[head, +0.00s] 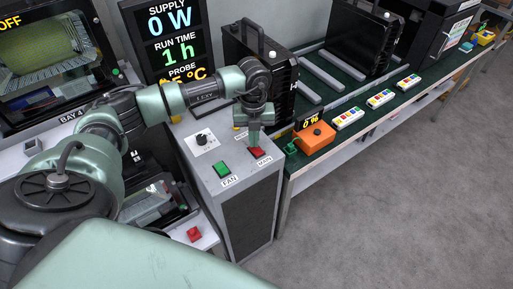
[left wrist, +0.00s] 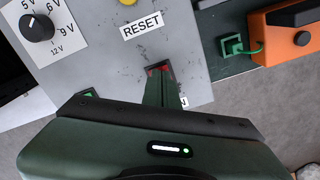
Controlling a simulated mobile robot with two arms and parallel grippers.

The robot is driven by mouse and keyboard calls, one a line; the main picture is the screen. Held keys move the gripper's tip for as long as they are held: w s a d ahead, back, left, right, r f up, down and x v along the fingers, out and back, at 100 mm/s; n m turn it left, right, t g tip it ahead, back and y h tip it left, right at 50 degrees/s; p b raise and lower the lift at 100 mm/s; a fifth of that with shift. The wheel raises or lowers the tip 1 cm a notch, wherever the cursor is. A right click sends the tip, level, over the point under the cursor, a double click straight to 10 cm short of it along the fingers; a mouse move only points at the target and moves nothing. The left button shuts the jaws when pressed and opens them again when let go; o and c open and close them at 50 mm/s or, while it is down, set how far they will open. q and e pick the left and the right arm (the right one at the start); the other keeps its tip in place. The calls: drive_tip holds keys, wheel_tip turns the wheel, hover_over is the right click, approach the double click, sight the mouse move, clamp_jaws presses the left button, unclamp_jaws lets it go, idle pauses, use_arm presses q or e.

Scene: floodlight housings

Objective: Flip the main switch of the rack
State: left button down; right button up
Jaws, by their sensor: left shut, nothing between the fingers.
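The red MAIN switch (head: 258,153) sits on the sloped grey top of the rack (head: 240,178), near its right edge. My left gripper (head: 253,143) points down at it, its fingers shut and empty. In the left wrist view the shut fingertips (left wrist: 161,78) lie over the red switch (left wrist: 158,68) and hide part of it and its label. I cannot tell whether they touch it. The green FAN switch (head: 222,169) is to the left. The supply display (head: 170,25) reads 0 W. My right gripper is not in view.
A black dial (head: 202,139) sits on the rack top; a yellow button (left wrist: 128,2) stands by the RESET label (left wrist: 142,25). An orange box (head: 314,138) is on the bench right of the rack. Dark housings (head: 262,60) stand behind. The floor at right is clear.

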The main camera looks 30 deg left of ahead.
use_arm(q)
wheel_tip(320, 180, up, 6)
drive_tip(key=p, duration=0.4)
drive_tip(key=shift+r, duration=0.25)
idle(0.3)
